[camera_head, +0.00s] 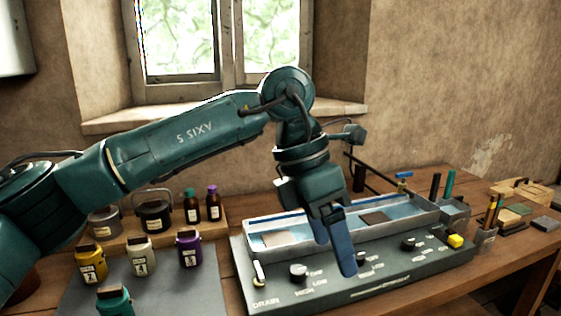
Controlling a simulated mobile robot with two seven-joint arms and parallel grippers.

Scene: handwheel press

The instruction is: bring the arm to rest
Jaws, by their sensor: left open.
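My left arm comes in from the left, and its gripper (335,262) points down in front of a grey control panel (330,288). The fingers overlap the panel in the picture, and I cannot tell whether they touch it. The gripper is open and nothing shows between the fingers. The panel carries dark knobs (299,272), a pale lever (258,273) by the word DRAIN and a yellow knob (455,241) at its right end. Behind it lies a long tray (408,208) with bluish liquid, partly hidden by the gripper. My right gripper is not in view.
Yellow (91,264), pale (141,257) and purple (189,250) jars stand at left, below a wooden shelf (120,243) with more bottles. Pens in a holder (484,239) and small blocks (546,224) are at right. A window (222,40) is behind.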

